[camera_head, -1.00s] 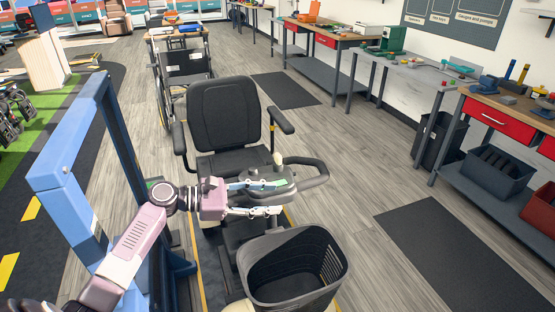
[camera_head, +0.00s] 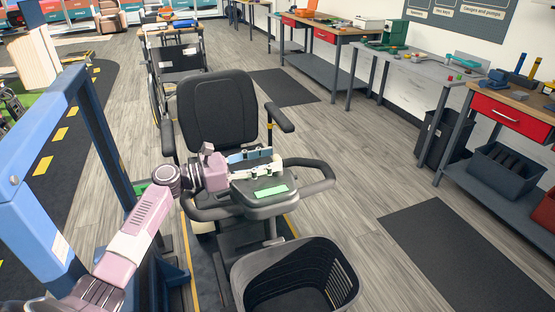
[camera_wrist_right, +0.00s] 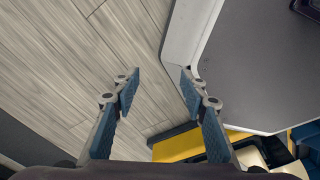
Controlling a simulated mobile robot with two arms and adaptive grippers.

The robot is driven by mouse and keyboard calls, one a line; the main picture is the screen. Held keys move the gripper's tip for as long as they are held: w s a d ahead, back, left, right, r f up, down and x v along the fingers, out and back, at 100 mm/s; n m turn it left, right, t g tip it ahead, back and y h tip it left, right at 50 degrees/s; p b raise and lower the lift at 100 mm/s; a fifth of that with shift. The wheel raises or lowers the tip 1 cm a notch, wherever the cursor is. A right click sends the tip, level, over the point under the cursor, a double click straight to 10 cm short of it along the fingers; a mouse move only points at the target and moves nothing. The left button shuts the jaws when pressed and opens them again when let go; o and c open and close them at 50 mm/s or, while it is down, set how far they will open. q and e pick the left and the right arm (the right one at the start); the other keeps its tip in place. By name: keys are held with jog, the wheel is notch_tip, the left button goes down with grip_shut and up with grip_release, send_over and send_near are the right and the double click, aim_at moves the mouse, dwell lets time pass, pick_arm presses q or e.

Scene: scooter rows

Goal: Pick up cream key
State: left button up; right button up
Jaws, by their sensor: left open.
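The mobility scooter's dark control console (camera_head: 292,198) stands in front of its black seat, with a green panel on its face. A small cream piece that looks like the cream key (camera_head: 277,160) shows at the far edge of the console. My left gripper (camera_head: 277,162) reaches in from the left over the console, its fingers open on either side of the cream piece. I cannot tell whether they touch it. My right gripper (camera_wrist_right: 160,92) is open and empty in the right wrist view, above wood flooring beside a grey surface with a pale edge.
A dark basket (camera_head: 295,280) is at the front of the scooter. A loop handlebar (camera_head: 318,178) curves right of the console. A blue frame (camera_head: 35,205) stands at left. A wheelchair (camera_head: 180,62) is behind the seat. The floor at right is clear around a dark mat (camera_head: 465,255).

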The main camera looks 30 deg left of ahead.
aim_at(274, 157)
pick_arm(q)
jog(key=x, duration=0.2)
jog(key=shift+w+d, duration=0.1)
jog(key=shift+w, duration=0.25)
jog(key=shift+w+d, duration=0.2)
jog(key=shift+d, duration=0.05)
jog(key=shift+c, duration=0.2)
jog(key=c, duration=0.9)
pick_arm(e)
jog(key=shift+w+a+r, duration=0.45)
jog(key=shift+a, duration=0.15)
pick_arm(q)
jog(key=shift+r, duration=0.15)
pick_arm(e)
jog(key=shift+d, duration=0.15)
